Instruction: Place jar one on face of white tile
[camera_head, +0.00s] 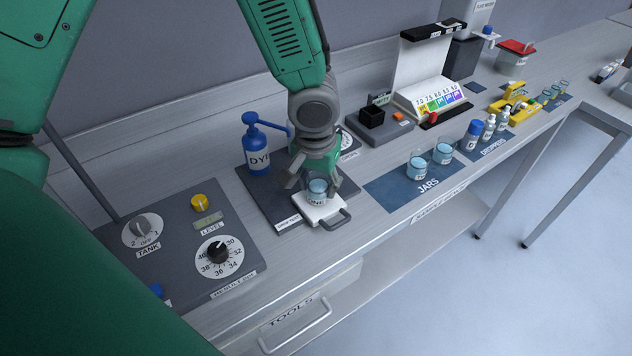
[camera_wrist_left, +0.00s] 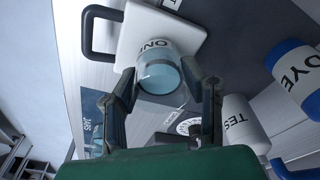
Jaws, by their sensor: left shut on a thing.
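Jar one (camera_head: 317,190) is a small clear jar with pale blue liquid, and its label "ONE" shows in the left wrist view (camera_wrist_left: 160,72). My left gripper (camera_head: 318,184) is shut on it, with a finger on either side. The white tile (camera_head: 325,210) has a dark loop handle and lies at the front of a dark mat. The jar is over the tile's face in both views. I cannot tell whether its base touches the tile. My right gripper is not in view.
A blue dye bottle (camera_head: 256,150) stands left of my left gripper. Two more jars (camera_head: 418,167) stand on the blue JARS mat (camera_head: 385,190) to the right. A dark panel with knobs (camera_head: 180,240) lies on the left, and the bench edge is close in front of the tile.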

